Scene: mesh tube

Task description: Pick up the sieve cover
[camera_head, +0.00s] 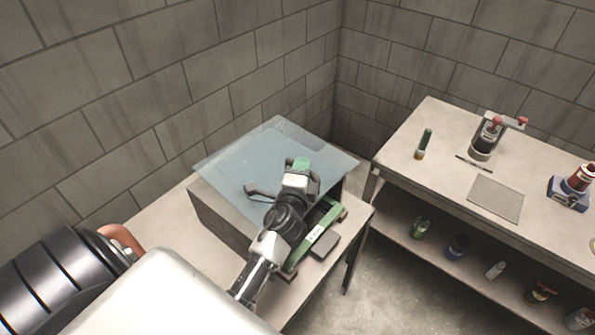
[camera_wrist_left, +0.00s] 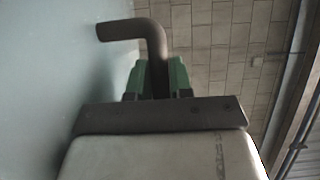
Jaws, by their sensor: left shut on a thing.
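The sieve cover (camera_head: 235,165) is a flat, translucent bluish panel over the top of a grey box (camera_head: 222,218) on the table. Its edges reach past the box; I cannot tell whether it rests on the box or is slightly raised. My left gripper (camera_head: 300,166) is over the panel's near right part. In the left wrist view, its green fingers (camera_wrist_left: 160,78) are shut on a dark bent handle (camera_wrist_left: 135,28), with the bluish panel (camera_wrist_left: 50,60) on the left. My left arm hides part of the box front. My right gripper is not in view.
A green bar (camera_head: 318,245) and a small grey block (camera_head: 326,246) are by the front of the box. At right, a workbench (camera_head: 440,125) holds a green-topped tube (camera_head: 424,142), a red-handled device (camera_head: 485,140) and a grey plate (camera_head: 496,198). Block walls stand close behind.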

